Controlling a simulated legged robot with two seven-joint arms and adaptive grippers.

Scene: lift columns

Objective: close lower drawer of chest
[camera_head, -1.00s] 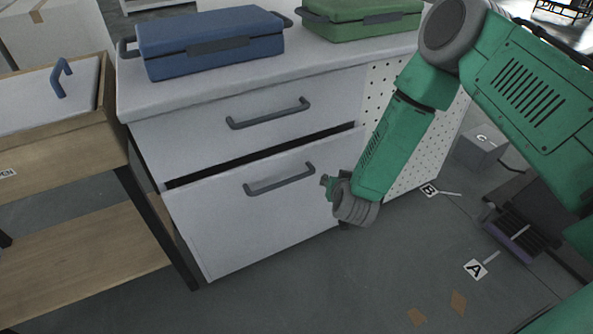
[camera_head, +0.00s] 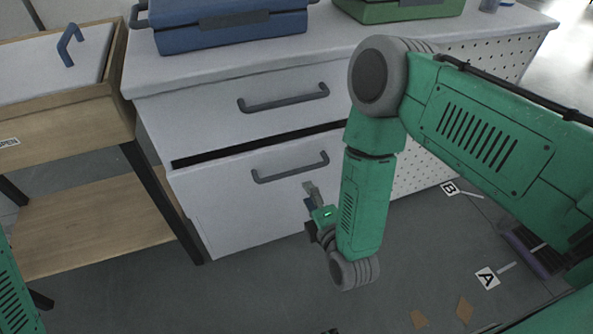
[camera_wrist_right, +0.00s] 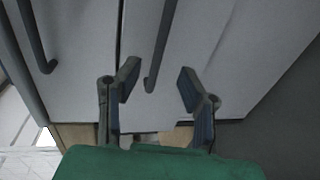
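The white chest's lower drawer (camera_head: 235,205) stands slightly open, with a dark gap above its front. Its dark bar handle (camera_head: 290,172) also shows in the right wrist view (camera_wrist_right: 162,45). The upper drawer (camera_head: 200,115) looks closed. My right gripper (camera_head: 309,192) is in front of the lower drawer, just below the right part of its handle. In the right wrist view the fingers (camera_wrist_right: 158,86) are spread apart and empty, with the handle's end near the space between them. Whether they touch the drawer front cannot be told. My left gripper is out of view.
A blue case (camera_head: 232,25) and a green case (camera_head: 400,8) stand on the chest top. A wooden workbench (camera_head: 75,125) with a lower shelf stands close on the left. Grey floor in front of the chest is open, with marker labels A (camera_head: 487,278) and B (camera_head: 450,188).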

